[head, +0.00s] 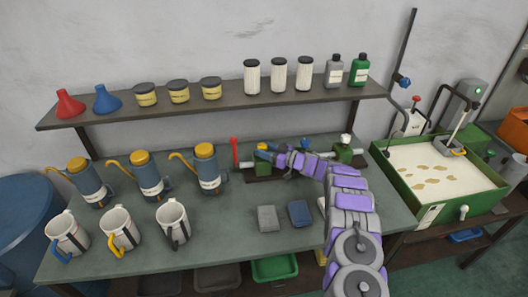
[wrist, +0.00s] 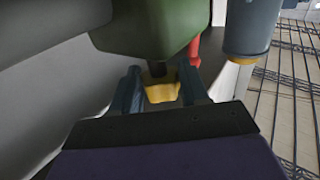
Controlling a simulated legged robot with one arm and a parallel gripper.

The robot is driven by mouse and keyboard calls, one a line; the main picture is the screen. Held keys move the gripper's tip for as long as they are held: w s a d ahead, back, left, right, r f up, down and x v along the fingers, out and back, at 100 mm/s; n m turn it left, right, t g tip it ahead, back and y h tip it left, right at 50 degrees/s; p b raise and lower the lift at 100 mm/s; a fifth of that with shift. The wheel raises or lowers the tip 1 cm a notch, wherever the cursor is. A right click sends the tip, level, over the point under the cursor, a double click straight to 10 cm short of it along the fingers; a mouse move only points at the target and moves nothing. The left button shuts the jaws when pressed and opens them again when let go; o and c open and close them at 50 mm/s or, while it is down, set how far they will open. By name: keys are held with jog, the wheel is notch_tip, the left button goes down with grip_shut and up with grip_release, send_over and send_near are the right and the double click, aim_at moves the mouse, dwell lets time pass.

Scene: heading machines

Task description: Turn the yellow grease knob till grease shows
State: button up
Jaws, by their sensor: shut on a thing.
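The yellow grease knob (wrist: 162,92) sits on a dark stem below a green body (wrist: 152,32) in the wrist view. My gripper (wrist: 160,88) is shut on the knob, with one dark finger on each side of it. In the head view the yellow knob (head: 262,147) is a small spot at the left part of the green fixture on the bench, and my gripper (head: 268,152) reaches it from the right. My arm covers much of the fixture's middle. The grease outlet cannot be made out in either view.
A red lever (head: 234,148) stands left of the knob. Several blue oil cans with yellow lids (head: 206,170) and white mugs (head: 172,222) stand to the left. A shelf (head: 225,108) with jars runs above. Grey and blue blocks (head: 300,213) lie in front.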

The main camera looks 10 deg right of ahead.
jog(key=shift+w+d+n+g+y+b, duration=0.15)
jog(key=shift+n+g+y+b, duration=0.85)
jog(key=shift+b, duration=0.85)
jog(key=shift+r+g+b, duration=0.3)
jog(key=shift+g+b, duration=0.2)
jog(key=shift+b, duration=0.05)
jog(key=shift+w, duration=0.1)
jog(key=o, duration=1)
jog(key=shift+d+f, duration=0.1)
jog(key=shift+f, duration=0.05)
jog(key=shift+o, duration=0.2)
jog(key=b+v, duration=0.2)
jog(key=v, duration=1.5)
jog(key=shift+d, duration=0.25)
